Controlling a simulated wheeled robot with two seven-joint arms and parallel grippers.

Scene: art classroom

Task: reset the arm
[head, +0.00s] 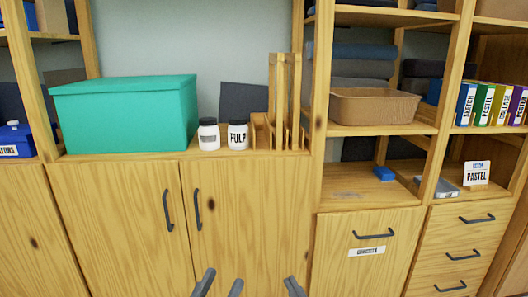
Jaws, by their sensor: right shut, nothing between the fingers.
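My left gripper (222,277) shows at the bottom edge of the head view, left of centre. Its two dark grey fingertips stand apart, with only the wooden cabinet door behind them and nothing seen between them. My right gripper (292,284) shows at the bottom edge, a little right of centre. Its dark fingertips are shut and hold nothing. Both grippers are in front of the lower cabinet. The arms behind the fingertips are out of view.
A wooden cabinet (120,225) with dark handles fills the front. On it stand a teal box (125,115), two white jars (208,135) and a wooden rack (279,133). A brown bin (373,106) sits on the right shelf. Drawers (462,237) are at lower right, shut.

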